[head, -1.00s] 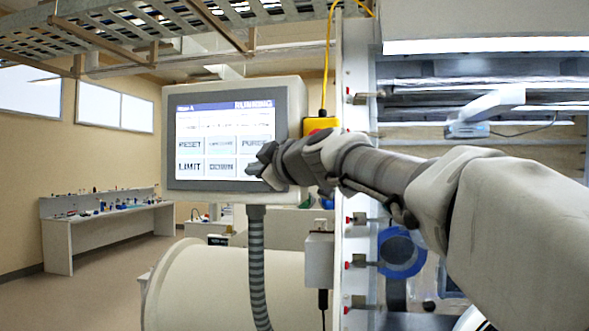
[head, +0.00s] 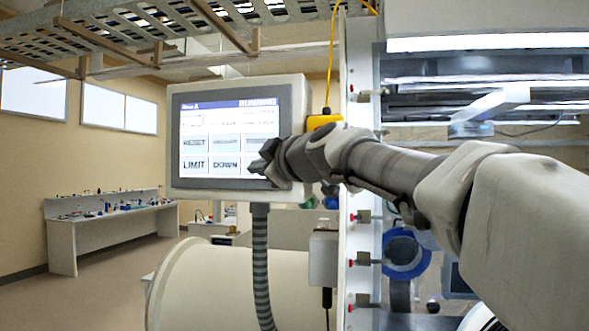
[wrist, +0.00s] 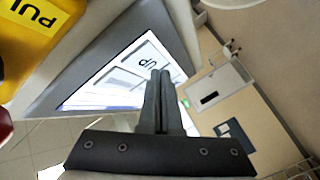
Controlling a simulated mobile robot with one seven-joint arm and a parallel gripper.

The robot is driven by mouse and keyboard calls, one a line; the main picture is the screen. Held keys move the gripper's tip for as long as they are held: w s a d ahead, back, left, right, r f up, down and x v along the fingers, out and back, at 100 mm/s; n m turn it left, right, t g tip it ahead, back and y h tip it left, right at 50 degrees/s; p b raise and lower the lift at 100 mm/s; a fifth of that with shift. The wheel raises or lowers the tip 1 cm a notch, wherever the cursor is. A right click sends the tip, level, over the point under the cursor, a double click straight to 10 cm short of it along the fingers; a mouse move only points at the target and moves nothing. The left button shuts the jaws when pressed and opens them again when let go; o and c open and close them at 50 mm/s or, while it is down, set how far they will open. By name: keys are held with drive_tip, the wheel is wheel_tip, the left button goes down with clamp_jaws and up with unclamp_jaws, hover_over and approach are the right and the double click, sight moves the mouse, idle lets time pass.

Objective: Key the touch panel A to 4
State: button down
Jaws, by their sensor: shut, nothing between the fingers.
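The touch panel A (head: 207,133) is a light-framed screen on a ribbed stalk, with a blue header and rows of grey buttons. My gripper (head: 262,163) is shut and empty at the lower right of the screen, covering part of the lower right button. In the wrist view my shut fingers (wrist: 160,82) overlap the screen (wrist: 118,80) beside a button that reads UP. I cannot tell whether the fingertips touch the glass. The number shown on the panel is too small to read.
A yellow box with a yellow cable (head: 324,121) sits just right of the panel, and also shows in the wrist view (wrist: 35,35). The white glovebox frame (head: 360,230) stands behind my arm. A cluttered bench (head: 112,225) is far left, with open floor before it.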

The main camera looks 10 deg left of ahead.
drive_tip(key=shift+s, duration=0.15)
drive_tip(key=shift+s, duration=0.1)
drive_tip(key=s, duration=0.1)
drive_tip(key=s+b, duration=0.1)
drive_tip(key=s, duration=0.2)
drive_tip(key=shift+s+a, duration=0.25)
drive_tip(key=shift+s, duration=0.15)
idle(0.8)
drive_tip(key=s+d+f+m+g+h, duration=0.2)
drive_tip(key=s+d+f+m, duration=0.4)
drive_tip(key=f, duration=0.7)
drive_tip(key=s+d+f+m+g+h, duration=0.3)
drive_tip(key=s+d+f+m+h, duration=0.2)
drive_tip(key=s+d+f, duration=0.5)
drive_tip(key=s+d+f+m+g+h, duration=0.2)
drive_tip(key=s+d+f+m+h, duration=0.2)
drive_tip(key=d+f, duration=1)
drive_tip(key=s+f+m, duration=0.2)
drive_tip(key=s+m, duration=0.1)
drive_tip(key=s, duration=0.1)
drive_tip(key=shift+s+d, duration=0.3)
drive_tip(key=shift+s, duration=0.05)
